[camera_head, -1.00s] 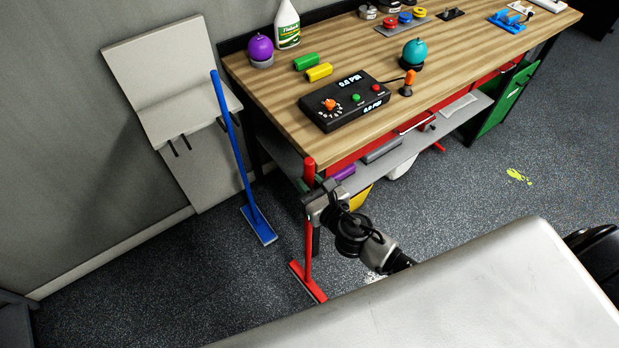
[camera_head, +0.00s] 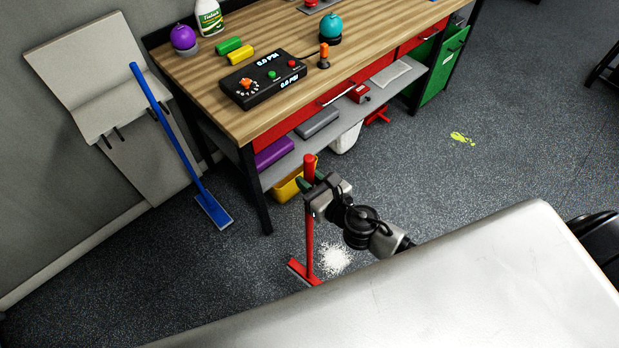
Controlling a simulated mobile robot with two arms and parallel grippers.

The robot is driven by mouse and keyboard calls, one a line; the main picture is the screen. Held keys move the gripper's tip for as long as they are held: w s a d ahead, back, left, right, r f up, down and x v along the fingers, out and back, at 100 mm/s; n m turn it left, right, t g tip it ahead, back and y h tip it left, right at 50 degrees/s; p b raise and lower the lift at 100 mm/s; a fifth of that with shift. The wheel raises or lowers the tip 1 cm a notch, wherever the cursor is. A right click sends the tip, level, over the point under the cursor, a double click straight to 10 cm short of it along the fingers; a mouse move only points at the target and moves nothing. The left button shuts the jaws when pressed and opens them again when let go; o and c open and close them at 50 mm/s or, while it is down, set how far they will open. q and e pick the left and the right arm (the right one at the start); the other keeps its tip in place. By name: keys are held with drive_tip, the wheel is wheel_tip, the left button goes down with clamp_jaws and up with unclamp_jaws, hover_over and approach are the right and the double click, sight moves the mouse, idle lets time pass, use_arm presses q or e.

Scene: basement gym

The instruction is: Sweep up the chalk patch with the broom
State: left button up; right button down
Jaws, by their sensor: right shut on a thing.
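My right gripper (camera_head: 312,188) is shut on the upper handle of the red broom (camera_head: 309,240). The broom stands nearly upright, with its flat head (camera_head: 304,272) low at or near the floor; I cannot tell if it touches. The white chalk patch (camera_head: 335,260) lies on the dark floor just right of the broom head, partly hidden behind my right arm and my white body surface. A blue broom (camera_head: 170,140) leans by the grey wall panel at the left, its head on the floor. My left gripper is not in view.
A wooden workbench (camera_head: 225,108) with a control box (camera_head: 262,80) and low shelf stands behind the broom. A yellow bin (camera_head: 288,188) sits beneath it. A yellow-green splat (camera_head: 462,138) marks open floor at the right. A green cabinet (camera_head: 437,70) stands at the bench's far end.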

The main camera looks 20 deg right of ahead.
drive_tip(key=shift+w+a, duration=0.15)
drive_tip(key=shift+a, duration=0.05)
drive_tip(key=shift+r, duration=0.1)
drive_tip(key=shift+d+r+m+h+p, duration=0.1)
drive_tip(key=shift+r+m+h+p, duration=0.1)
drive_tip(key=shift+m+h+p, duration=0.35)
drive_tip(key=shift+f+m+h+b, duration=0.25)
drive_tip(key=shift+f+h+b, duration=0.1)
drive_tip(key=shift+h+b, duration=0.1)
drive_tip(key=shift+f+b, duration=2.05)
drive_tip(key=shift+f, duration=0.15)
